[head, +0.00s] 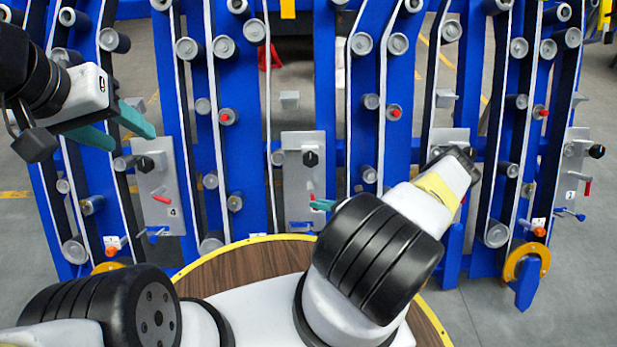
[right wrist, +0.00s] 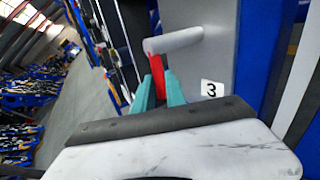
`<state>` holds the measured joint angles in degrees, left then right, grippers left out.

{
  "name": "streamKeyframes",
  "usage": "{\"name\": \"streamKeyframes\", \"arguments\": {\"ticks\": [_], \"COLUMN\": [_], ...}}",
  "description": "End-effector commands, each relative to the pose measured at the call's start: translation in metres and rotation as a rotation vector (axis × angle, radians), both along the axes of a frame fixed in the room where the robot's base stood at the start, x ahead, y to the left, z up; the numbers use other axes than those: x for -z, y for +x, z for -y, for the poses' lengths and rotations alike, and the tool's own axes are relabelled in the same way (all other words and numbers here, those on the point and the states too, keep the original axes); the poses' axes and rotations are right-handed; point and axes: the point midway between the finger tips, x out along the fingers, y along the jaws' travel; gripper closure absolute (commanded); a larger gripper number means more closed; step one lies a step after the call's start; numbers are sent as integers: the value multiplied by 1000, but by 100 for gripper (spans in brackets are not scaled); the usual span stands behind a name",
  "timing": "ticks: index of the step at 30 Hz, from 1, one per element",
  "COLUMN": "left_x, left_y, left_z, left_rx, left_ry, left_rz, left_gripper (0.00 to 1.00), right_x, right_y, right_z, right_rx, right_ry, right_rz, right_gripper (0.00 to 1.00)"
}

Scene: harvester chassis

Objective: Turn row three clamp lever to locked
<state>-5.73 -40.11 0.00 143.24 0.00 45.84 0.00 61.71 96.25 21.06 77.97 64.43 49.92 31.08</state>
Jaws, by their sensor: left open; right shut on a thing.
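The row three clamp lever has a red handle (right wrist: 157,72), seen in the right wrist view below a pale grey cylinder (right wrist: 174,41). A white label with a 3 (right wrist: 212,88) is beside it on the grey plate (right wrist: 228,45). My right gripper (right wrist: 160,83) has its teal fingers shut on the red handle. In the head view, the middle plate (head: 296,165) shows a black knob (head: 310,158). A teal fingertip (head: 322,204) shows low on that plate, and my right arm hides the rest of the gripper. My left gripper (head: 133,138) is open and empty at the upper left.
A similar plate marked 4 (head: 160,180), with its own red lever (head: 161,199), stands to the left. Another plate (head: 573,170) is at the right. Blue upright frames (head: 178,90) with rollers and belts surround the plates. A round wooden top (head: 235,280) lies in front.

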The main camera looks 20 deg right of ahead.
Motion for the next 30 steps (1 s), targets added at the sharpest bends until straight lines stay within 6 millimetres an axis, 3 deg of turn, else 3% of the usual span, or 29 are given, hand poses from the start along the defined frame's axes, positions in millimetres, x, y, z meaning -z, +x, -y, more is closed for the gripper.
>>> {"name": "streamKeyframes", "arguments": {"ticks": [12, 28, 29, 30], "left_x": [0, 0, 0, 0], "left_y": [0, 0, 0, 0], "left_z": [0, 0, 0, 0], "left_rx": [0, 0, 0, 0], "left_ry": [0, 0, 0, 0], "left_rz": [0, 0, 0, 0], "left_gripper": [49, 49, 49, 49], "right_x": [4, 4, 4, 4], "right_y": [1, 0, 0, 0], "right_z": [-8, -10, -10, -10], "right_rx": [91, 100, 101, 100], "right_ry": [148, 166, 166, 166], "right_rz": [38, 41, 40, 41], "right_gripper": [100, 100, 80, 72]}}
